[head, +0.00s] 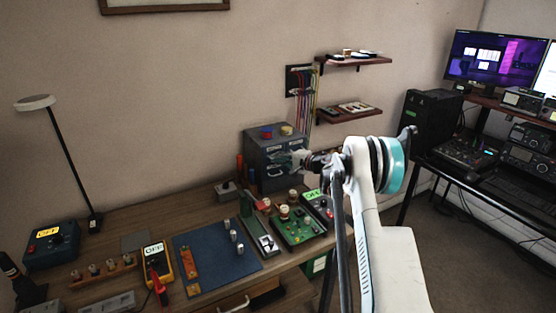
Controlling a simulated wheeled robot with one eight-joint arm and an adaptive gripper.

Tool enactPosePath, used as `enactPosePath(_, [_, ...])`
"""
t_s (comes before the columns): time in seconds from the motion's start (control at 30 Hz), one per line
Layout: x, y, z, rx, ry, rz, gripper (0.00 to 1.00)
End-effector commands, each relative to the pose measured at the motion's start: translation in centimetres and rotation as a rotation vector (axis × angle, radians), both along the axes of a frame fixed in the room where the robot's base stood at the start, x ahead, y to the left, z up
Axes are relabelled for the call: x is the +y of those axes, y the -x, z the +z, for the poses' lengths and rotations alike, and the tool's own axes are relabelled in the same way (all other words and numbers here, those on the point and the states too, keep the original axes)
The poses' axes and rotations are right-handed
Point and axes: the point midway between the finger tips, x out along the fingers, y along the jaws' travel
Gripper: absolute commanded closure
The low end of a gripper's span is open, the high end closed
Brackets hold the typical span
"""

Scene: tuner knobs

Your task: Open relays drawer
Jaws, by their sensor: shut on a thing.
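A small dark grey drawer cabinet (262,142) stands at the back right of the wooden desk, against the wall. It has pale labels on its front, too small to read, so I cannot tell which drawer is the relays drawer. My gripper (289,160) reaches in from the right and is at the cabinet's front. It is shut on what appears to be a drawer handle, which the fingers hide. I cannot tell whether that drawer stands out from the cabinet.
A red and a yellow round piece sit on the cabinet's top. A green circuit board (298,232) and a blue mat (205,262) lie on the desk before it. Two wall shelves (352,115) hang right of the cabinet. A lamp (65,150) stands at the left.

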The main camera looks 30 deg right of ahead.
Motion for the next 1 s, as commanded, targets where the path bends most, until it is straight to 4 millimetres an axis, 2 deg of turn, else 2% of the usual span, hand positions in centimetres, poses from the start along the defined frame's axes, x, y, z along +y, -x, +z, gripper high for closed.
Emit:
enactPosePath(0.17, [-0.2, 2.7, -0.1, 0.000, 0.002, -0.002, 1.00])
enactPosePath(0.4, [-0.4, 8.1, -0.1, 0.000, 0.001, -0.002, 1.00])
enactPosePath(0.5, [-0.5, 9.5, -0.1, 0.000, 0.002, -0.002, 1.00])
enactPosePath(0.63, [-0.4, 10.2, -0.1, 0.000, 0.002, -0.001, 1.00])
enactPosePath(0.9, [-0.4, 10.2, 0.0, 0.000, 0.002, -0.001, 1.00])
enactPosePath(0.93, [-0.4, 10.2, 0.0, 0.000, 0.002, -0.001, 0.87])
enactPosePath(1.0, [-0.4, 10.2, 0.0, 0.000, 0.002, -0.001, 0.85])
